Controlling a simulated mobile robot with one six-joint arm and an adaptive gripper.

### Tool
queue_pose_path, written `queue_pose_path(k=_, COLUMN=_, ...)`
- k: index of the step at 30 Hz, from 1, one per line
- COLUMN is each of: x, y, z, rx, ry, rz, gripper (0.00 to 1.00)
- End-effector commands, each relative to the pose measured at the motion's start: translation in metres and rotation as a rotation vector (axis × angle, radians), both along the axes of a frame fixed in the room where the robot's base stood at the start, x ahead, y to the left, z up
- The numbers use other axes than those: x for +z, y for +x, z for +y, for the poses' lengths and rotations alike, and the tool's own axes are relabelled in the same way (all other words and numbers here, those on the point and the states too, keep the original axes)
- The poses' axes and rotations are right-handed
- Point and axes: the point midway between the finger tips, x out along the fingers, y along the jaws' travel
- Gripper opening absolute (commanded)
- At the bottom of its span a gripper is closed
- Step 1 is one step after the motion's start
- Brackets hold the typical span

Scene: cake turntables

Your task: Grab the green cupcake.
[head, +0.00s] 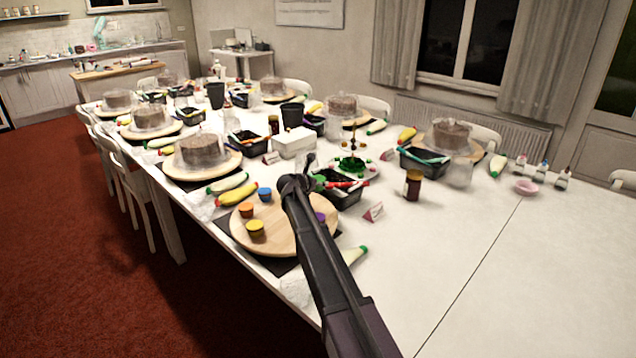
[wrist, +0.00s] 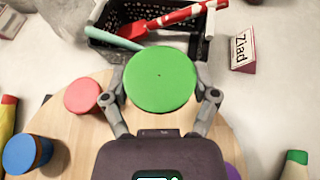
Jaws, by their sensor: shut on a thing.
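The green cupcake (wrist: 160,78) shows from above in the wrist view, with a round, flat green top. My gripper (wrist: 162,92) has one finger on each side of it and is shut on it. The wooden turntable (wrist: 70,135) lies below. In the head view my gripper (head: 298,182) is over the far side of the round wooden turntable (head: 282,238). A bit of green shows beside the gripper there; my arm hides part of that area.
On the turntable are a red cupcake (wrist: 88,95), a blue one (wrist: 27,153), a purple one (head: 320,217), an orange one (head: 246,210) and a yellow one (head: 256,229). A black basket with tools (wrist: 122,50) and a name card (wrist: 243,50) stand just beyond.

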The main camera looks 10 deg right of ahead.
Motion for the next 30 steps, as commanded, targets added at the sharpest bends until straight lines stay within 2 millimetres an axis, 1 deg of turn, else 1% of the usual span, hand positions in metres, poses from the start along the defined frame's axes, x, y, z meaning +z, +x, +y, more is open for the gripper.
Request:
queue_pose_path(k=1, x=0.008, y=0.000, z=0.000, rx=0.000, ry=0.000, rz=0.000, gripper=0.29)
queue_pose_path(k=9, x=0.017, y=0.000, z=0.000, rx=0.000, ry=0.000, rz=0.000, gripper=0.29)
queue_pose_path(k=30, x=0.017, y=0.000, z=0.000, rx=0.000, ry=0.000, rz=0.000, gripper=0.29)
